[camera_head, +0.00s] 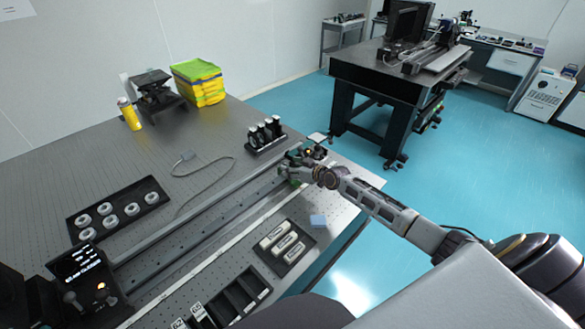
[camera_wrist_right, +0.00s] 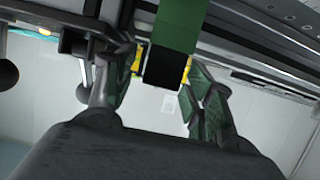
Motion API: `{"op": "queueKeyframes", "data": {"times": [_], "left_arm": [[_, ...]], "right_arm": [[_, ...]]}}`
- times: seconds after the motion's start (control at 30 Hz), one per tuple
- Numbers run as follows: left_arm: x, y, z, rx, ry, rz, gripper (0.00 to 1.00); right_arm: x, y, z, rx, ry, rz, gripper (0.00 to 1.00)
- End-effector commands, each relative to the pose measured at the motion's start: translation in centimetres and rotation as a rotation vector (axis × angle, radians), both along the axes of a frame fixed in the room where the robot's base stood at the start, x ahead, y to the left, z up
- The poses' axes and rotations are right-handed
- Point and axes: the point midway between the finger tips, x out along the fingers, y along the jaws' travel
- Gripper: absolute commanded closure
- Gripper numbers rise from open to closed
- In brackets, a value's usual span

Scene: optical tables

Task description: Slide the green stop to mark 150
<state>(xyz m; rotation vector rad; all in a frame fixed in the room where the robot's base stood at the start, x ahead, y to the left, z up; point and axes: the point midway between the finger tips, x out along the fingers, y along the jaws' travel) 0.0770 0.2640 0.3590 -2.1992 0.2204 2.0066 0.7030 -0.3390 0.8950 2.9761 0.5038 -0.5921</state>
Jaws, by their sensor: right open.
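The green stop (camera_wrist_right: 178,25) shows in the right wrist view as a green block with a black lower part, at the top middle. My right gripper (camera_wrist_right: 160,72) is open, with one finger on each side of the black part; I cannot tell whether either touches it. In the head view my right gripper (camera_head: 291,169) is at the far right end of the long rail (camera_head: 190,224), and it largely hides the stop there. The scale marks are too small to read. My left gripper is not in view.
A tray of white rings (camera_head: 118,208) and a grey cable (camera_head: 207,168) lie behind the rail. A black holder with posts (camera_head: 265,135) stands close behind my right gripper. In front lie a tray of pale blocks (camera_head: 283,247), a blue block (camera_head: 318,221) and a slotted black box (camera_head: 232,300).

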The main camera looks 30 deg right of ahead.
Motion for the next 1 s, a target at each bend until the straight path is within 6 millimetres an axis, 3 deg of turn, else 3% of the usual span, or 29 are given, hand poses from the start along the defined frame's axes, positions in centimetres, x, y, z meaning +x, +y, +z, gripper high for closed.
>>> {"op": "queueKeyframes", "data": {"times": [0.2,0.6,1.0], "left_arm": [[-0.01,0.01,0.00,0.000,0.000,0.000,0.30],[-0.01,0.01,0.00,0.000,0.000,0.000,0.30],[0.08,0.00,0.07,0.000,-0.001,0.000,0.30]], "right_arm": [[-0.01,0.01,-0.01,0.000,0.000,0.000,0.49],[-0.02,-0.01,-0.01,0.000,0.000,0.000,1.00],[0.34,0.57,0.00,0.002,0.001,0.000,1.00]]}}
